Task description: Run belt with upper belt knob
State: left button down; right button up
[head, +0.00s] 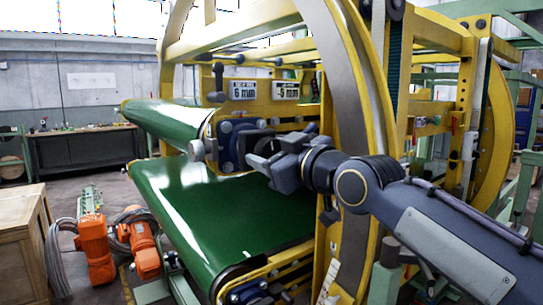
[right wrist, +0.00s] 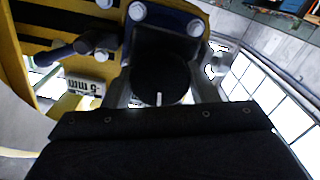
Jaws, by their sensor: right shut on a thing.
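The ring inverter's yellow frame (head: 333,208) carries an upper green belt (head: 165,122) and a lower green belt (head: 215,215), one above the other with a gap between. My right gripper (head: 262,153) reaches in from the right to the front of the upper belt unit. It is shut on a round black knob (right wrist: 160,88) with a white mark, which the right wrist view shows between the fingers; the mark points toward the gripper. In the head view my fingers largely hide the knob. My left gripper is not in view.
Two number displays, one at the left (head: 243,90) and one at the right (head: 286,91), sit above the knob. A lever with a dark handle (head: 218,75) stands beside them. A large curved ring (head: 350,70) rises close to my right arm. Orange motors (head: 97,250) and a wooden crate (head: 22,245) stand left.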

jog(key=shift+f, duration=0.1)
dwell(0.4)
jog(key=o, duration=1)
jog(key=shift+c, duration=0.2)
jog(key=b+v, duration=0.2)
jog(key=v, duration=0.5)
jog(key=shift+s+d, duration=0.25)
jog(key=shift+s, duration=0.05)
